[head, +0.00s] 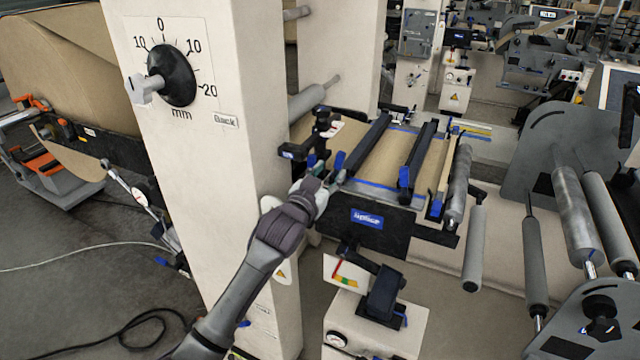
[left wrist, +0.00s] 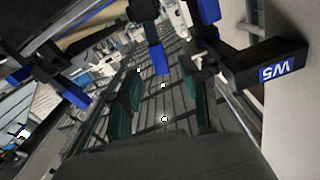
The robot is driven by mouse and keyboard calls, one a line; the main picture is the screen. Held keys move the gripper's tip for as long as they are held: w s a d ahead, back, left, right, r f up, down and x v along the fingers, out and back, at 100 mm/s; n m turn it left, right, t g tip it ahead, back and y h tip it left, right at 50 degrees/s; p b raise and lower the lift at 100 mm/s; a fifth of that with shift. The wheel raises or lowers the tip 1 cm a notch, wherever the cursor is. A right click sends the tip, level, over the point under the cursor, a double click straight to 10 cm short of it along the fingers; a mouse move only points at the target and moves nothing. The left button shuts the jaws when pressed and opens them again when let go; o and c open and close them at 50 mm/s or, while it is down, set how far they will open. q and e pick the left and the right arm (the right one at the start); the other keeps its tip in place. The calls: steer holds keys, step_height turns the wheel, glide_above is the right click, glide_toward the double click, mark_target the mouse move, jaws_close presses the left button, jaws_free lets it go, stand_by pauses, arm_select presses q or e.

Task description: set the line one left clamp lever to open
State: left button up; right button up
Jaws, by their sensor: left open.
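The splice table (head: 372,222) has two dark clamp bars lying across brown web. The left clamp bar (head: 367,142) carries a blue lever (head: 339,161) at its near end. My left gripper (head: 327,170) is beside this near end, close to the blue lever. In the left wrist view, my open left gripper (left wrist: 163,88) shows two green fingers with empty space between them. A blue lever (left wrist: 160,59) stands just beyond the fingertips, roughly in line with the gap; I cannot tell if they touch. My right gripper is not in view.
A cream column with a dial (head: 172,76) stands left of the table. The right clamp bar (head: 420,155) has its own blue lever (head: 404,178). Grey rollers (head: 474,248) lie to the right.

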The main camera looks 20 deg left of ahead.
arm_select(q)
steer(key=s, duration=0.5)
steer(key=shift+s, duration=0.1)
steer(key=s+f+g+b, duration=0.1)
steer(key=s+f+g, duration=0.2)
steer(key=f, duration=1.4)
steer(key=s+f+g, duration=0.3)
steer(key=f, duration=1.4)
steer(key=s+f+g+b, duration=0.1)
steer(key=s+f+g, duration=0.4)
steer(key=s+f, duration=1.3)
steer(key=s+f+g, duration=0.2)
steer(key=s+f, duration=0.3)
steer(key=s, duration=0.5)
steer(key=s+d+f+g+b, duration=0.1)
steer(key=s+f+g, duration=0.1)
steer(key=s+f, duration=0.4)
steer(key=s+d+f+g, duration=0.1)
steer(key=s+f, duration=0.4)
steer(key=s, duration=0.9)
steer(key=shift+s+f+g+y, duration=0.15)
steer(key=shift+f+g+y, duration=0.15)
steer(key=shift+g, duration=0.2)
